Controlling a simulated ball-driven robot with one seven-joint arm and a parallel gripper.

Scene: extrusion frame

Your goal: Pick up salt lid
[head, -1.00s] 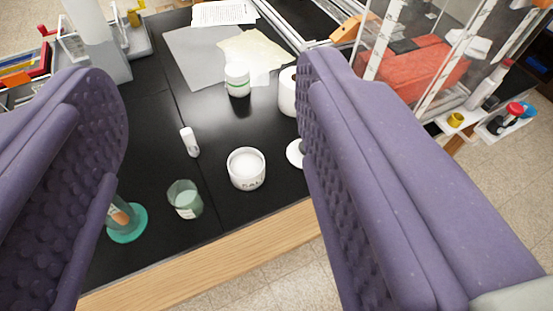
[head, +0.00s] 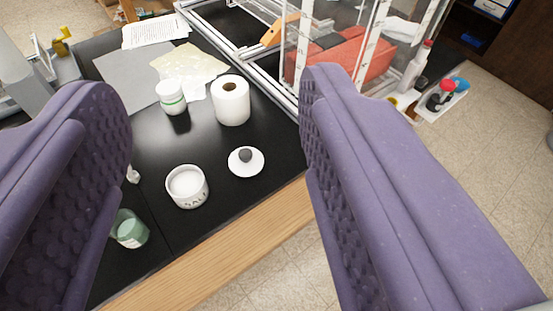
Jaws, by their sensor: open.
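The salt lid (head: 246,163) is a white round disc with a dark knob, lying on the black table top. The open white salt jar (head: 187,188), with dark lettering and pale contents, stands just left of it. My gripper (head: 215,85) has two purple, dimpled fingers spread wide. Nothing is held between them. The lid shows in the gap between the fingers, nearer the right finger, and no finger appears to touch it.
A paper roll (head: 231,101) and a white tub with green bands (head: 172,97) stand behind the lid. A green glass (head: 130,229) is at front left, partly hidden. The wooden table edge (head: 220,255) runs in front. A metal extrusion frame (head: 262,77) stands behind.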

